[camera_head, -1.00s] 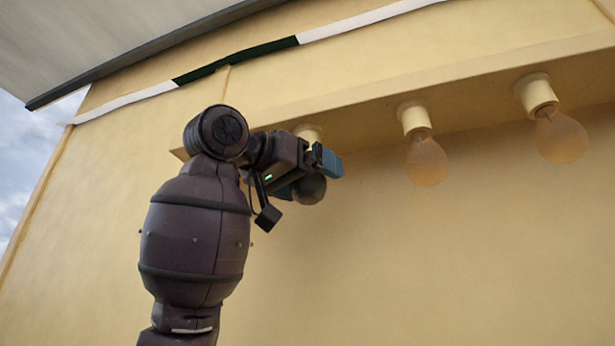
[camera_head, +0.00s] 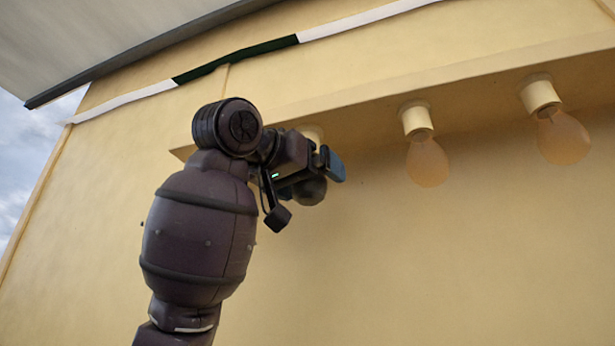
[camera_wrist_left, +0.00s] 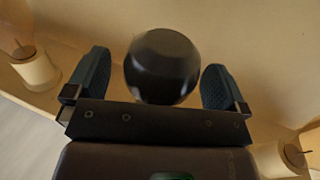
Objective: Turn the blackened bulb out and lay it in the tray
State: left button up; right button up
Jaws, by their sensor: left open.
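The blackened bulb (camera_head: 311,190) hangs below its cream socket (camera_head: 311,132) at the left end of the row, partly covered by my left gripper (camera_head: 318,172). In the left wrist view the dark bulb (camera_wrist_left: 162,66) sits between the two blue-padded fingers of my left gripper (camera_wrist_left: 158,85). A gap shows on each side of it, so the fingers are open around it without gripping. The tray is in neither view. My right gripper is out of view.
The plain wall (camera_head: 430,270) below is clear. A striped trim (camera_head: 240,60) runs above.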

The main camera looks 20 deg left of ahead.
pick_arm(q)
jog(key=n+y, duration=0.1)
jog(key=y, duration=0.2)
jog(key=n+t+y, duration=0.1)
jog(key=n+y, duration=0.1)
jog(key=shift+s+d+r+n+y, duration=0.1)
jog(key=shift+s+r+n+y, duration=0.1)
jog(key=shift+n+y, duration=0.15)
jog(key=n+y, duration=0.1)
jog(key=y, duration=0.1)
jog(key=n+y+p, duration=0.1)
jog(key=n+y, duration=0.1)
jog(key=y, duration=0.1)
jog(key=shift+w+f+g+y, duration=0.1)
jog(key=shift+g+y, duration=0.15)
jog(key=shift+g, duration=0.05)
jog(key=shift+f+n+y, duration=0.1)
jog(key=shift+n+y, duration=0.2)
jog(key=shift+n, duration=0.15)
jog(key=shift+f+n+g+y+b, duration=0.1)
jog(key=shift+n+g+y+b, duration=0.4)
jog(key=shift+b, duration=0.65)
jog(key=shift+y, duration=0.4)
jog(key=shift+c, duration=0.3)
jog(key=shift+w, duration=0.1)
jog(key=c, duration=1)
